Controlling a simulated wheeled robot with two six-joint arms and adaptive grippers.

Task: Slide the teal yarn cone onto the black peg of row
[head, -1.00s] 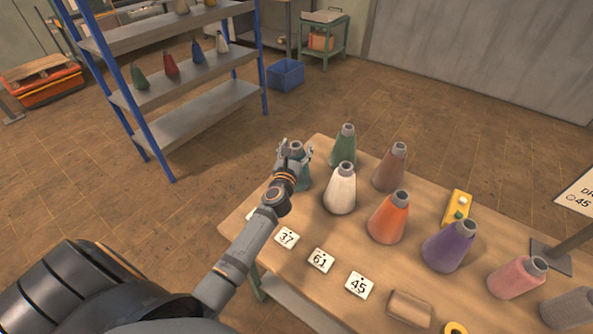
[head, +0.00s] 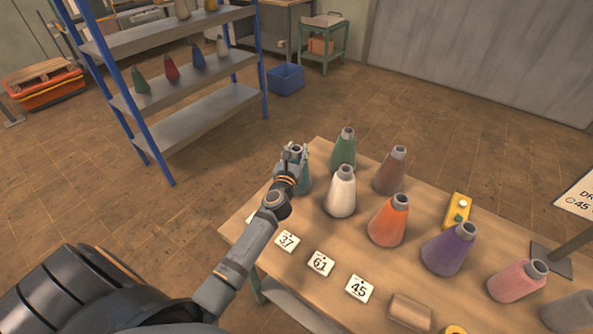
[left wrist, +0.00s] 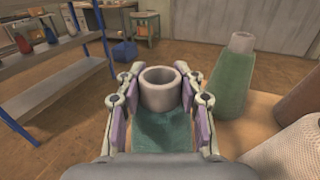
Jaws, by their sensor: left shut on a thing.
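The teal yarn cone (head: 305,180) stands upright at the far left corner of the wooden table (head: 320,296), partly hidden by my left gripper (head: 292,152) in the head view. In the left wrist view its grey tube top (left wrist: 160,90) and teal yarn (left wrist: 162,130) sit between the two fingers. My left gripper (left wrist: 160,100) is shut on the cone near its top. I cannot tell whether the cone's base touches the table. No black peg can be made out. My right gripper is not in view.
Close by stand a green cone (head: 344,150), a white cone (head: 341,194) and a brown cone (head: 390,172). An orange cone (head: 389,222) and a purple cone (head: 449,250) are farther right. Number cards (head: 320,263) lie along the front. A shelf rack (head: 185,85) stands behind.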

